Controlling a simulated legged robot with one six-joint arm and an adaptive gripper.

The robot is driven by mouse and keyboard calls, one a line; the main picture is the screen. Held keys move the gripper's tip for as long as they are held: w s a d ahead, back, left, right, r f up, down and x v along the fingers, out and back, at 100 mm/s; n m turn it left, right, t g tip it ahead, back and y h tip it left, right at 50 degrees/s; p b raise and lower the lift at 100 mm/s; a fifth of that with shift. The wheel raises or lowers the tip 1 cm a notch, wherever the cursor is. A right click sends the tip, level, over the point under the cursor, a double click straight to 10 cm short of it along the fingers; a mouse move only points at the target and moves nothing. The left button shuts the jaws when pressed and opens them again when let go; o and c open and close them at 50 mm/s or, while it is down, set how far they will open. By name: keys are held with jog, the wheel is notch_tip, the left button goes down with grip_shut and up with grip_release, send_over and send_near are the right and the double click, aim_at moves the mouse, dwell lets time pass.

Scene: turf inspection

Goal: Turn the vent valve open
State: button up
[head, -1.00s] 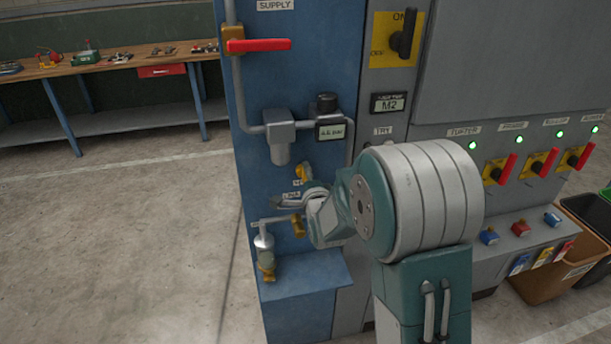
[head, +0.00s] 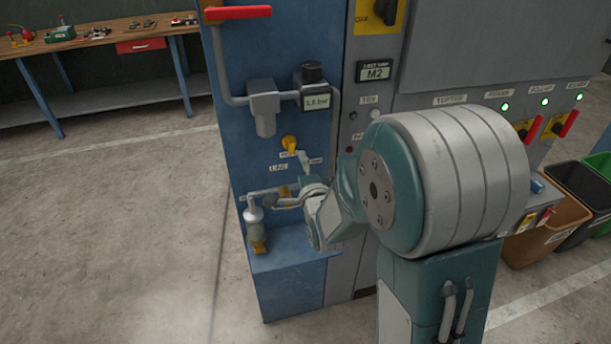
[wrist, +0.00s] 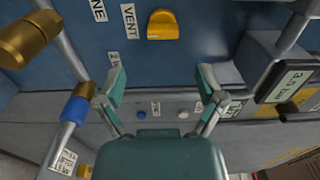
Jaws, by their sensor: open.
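The vent valve is a yellow knob (wrist: 163,25) on the blue panel, beside the VENT label (wrist: 129,19) at the top of the wrist view. In the head view the yellow knob (head: 289,143) sits below the pressure gauge. My gripper (wrist: 160,82) is open and empty, its two teal fingers spread wide. The knob lies beyond the fingertips, apart from them and not between them. In the head view my gripper (head: 292,182) is just below the knob, partly hidden by my wrist.
A brass fitting (wrist: 30,38) on the line pipe stands at the left of the wrist view. The gauge (head: 315,101) and filter (head: 264,106) project above the knob. A red-handled supply lever (head: 238,13) is higher up. Open floor (head: 110,240) lies left.

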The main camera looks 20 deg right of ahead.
jog(key=shift+s, duration=1.8)
jog(key=s+r+n+g, duration=0.3)
jog(key=s+n+g, duration=0.3)
jog(key=s+n, duration=0.3)
jog(key=s+r+n+g, duration=0.2)
jog(key=s+n+g, duration=0.4)
jog(key=s, duration=1)
jog(key=n, duration=0.3)
jog(key=shift+s+a+r, duration=0.15)
jog(key=shift+a+r, duration=0.2)
jog(key=shift+r, duration=0.05)
